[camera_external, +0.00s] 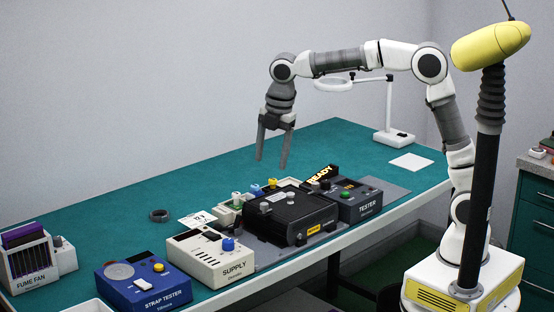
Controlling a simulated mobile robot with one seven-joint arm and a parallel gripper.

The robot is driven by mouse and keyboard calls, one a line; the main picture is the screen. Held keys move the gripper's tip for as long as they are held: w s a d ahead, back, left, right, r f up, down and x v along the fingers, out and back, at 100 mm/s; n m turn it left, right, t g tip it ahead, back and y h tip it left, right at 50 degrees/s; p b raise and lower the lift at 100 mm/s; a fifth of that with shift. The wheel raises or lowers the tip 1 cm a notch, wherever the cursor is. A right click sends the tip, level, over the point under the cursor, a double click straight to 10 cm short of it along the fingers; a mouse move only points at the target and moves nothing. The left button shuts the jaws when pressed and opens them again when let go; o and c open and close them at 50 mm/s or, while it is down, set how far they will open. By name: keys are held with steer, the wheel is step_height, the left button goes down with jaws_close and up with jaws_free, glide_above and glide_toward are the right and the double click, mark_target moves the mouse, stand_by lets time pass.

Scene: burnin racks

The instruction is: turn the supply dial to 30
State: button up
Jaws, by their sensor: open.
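The supply (211,257) is a cream box on the front part of the bench, with its name on the front face. A blue dial (228,244) sits on its top right side; its setting is too small to read. A white card marked with a number, perhaps 12, stands behind the supply. My gripper (272,163) points down with its two grey fingers apart and empty. It hangs in the air above the bench, higher than the supply and up and to the right of it in the picture, touching nothing.
Left of the supply is the blue strap tester (144,284), then the fume fan (36,250). Right of it are a black box (290,213) and the dark tester (352,203) with a READY sign (321,176). A magnifier lamp (393,136) stands at the back right.

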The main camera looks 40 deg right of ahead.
mark_target(228, 240)
steer(key=w+a+f+n+g+p, duration=0.15)
steer(key=a+n+p, duration=0.25)
steer(key=a+n, duration=0.55)
steer(key=a+f, duration=0.1)
steer(key=f, duration=0.5)
steer(key=a+f+m, duration=0.1)
steer(key=f, duration=0.4)
steer(key=a+f+m, duration=0.1)
steer(key=f, duration=0.5)
steer(key=shift+w+f, duration=0.35)
steer(key=shift+w, duration=0.05)
steer(key=shift+c, duration=0.3)
jaws_close()
